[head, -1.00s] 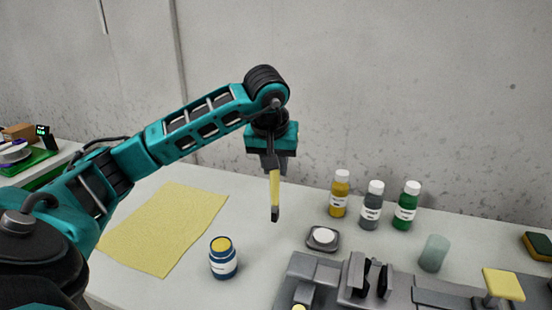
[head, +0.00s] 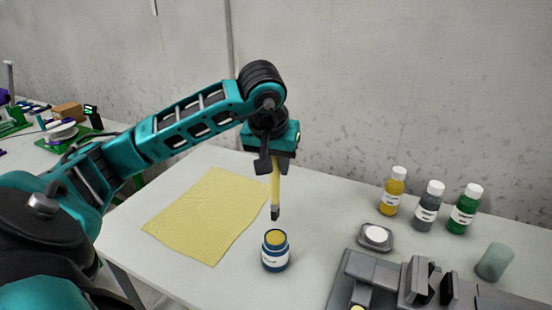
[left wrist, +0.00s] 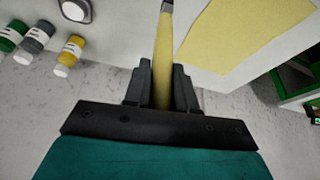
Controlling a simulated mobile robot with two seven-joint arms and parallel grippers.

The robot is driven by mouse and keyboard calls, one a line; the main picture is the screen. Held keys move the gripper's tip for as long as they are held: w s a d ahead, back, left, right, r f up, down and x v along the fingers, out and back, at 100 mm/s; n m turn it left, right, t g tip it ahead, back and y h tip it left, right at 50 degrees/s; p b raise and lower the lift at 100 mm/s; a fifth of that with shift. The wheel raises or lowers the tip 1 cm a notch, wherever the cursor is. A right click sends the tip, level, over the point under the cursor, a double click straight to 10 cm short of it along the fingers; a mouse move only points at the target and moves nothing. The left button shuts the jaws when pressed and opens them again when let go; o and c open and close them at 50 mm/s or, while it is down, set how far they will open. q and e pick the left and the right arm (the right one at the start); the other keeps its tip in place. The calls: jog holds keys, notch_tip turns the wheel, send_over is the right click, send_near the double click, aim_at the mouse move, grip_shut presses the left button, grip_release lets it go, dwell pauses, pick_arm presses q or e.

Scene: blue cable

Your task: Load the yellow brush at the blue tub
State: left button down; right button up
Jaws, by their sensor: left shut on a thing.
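My left gripper (head: 275,168) is shut on the yellow brush (head: 275,190), which hangs upright with its dark tip down. The blue tub (head: 275,259) stands on the table with an open top showing yellow inside. The brush tip is above the tub's rim in the picture; how far above or behind it is, I cannot tell. In the left wrist view the brush (left wrist: 164,60) runs away between the two fingers (left wrist: 160,85), and the tub is not seen there. My right gripper is not in view.
A yellow cloth (head: 208,215) lies flat left of the tub. A small grey dish with a white disc (head: 375,236) and several capped bottles (head: 428,208) stand to the right. A grey fixture (head: 390,285) fills the front right, near a frosted cup (head: 494,262).

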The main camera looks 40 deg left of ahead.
aim_at(276, 188)
pick_arm(q)
notch_tip(276, 188, down, 3)
jog(key=shift+f+b, duration=0.15)
jog(key=shift+b, duration=0.75)
jog(key=shift+f+b, duration=0.8)
jog(key=shift+f, duration=0.2)
jog(key=shift+f+b, duration=0.5)
jog(key=shift+f, duration=0.1)
dwell(0.6)
jog(key=shift+r, duration=0.1)
notch_tip(276, 188, up, 5)
jog(key=p, duration=0.4)
jog(key=shift+r+p, duration=0.4)
jog(key=shift+r, duration=0.55)
jog(key=shift+d, duration=0.1)
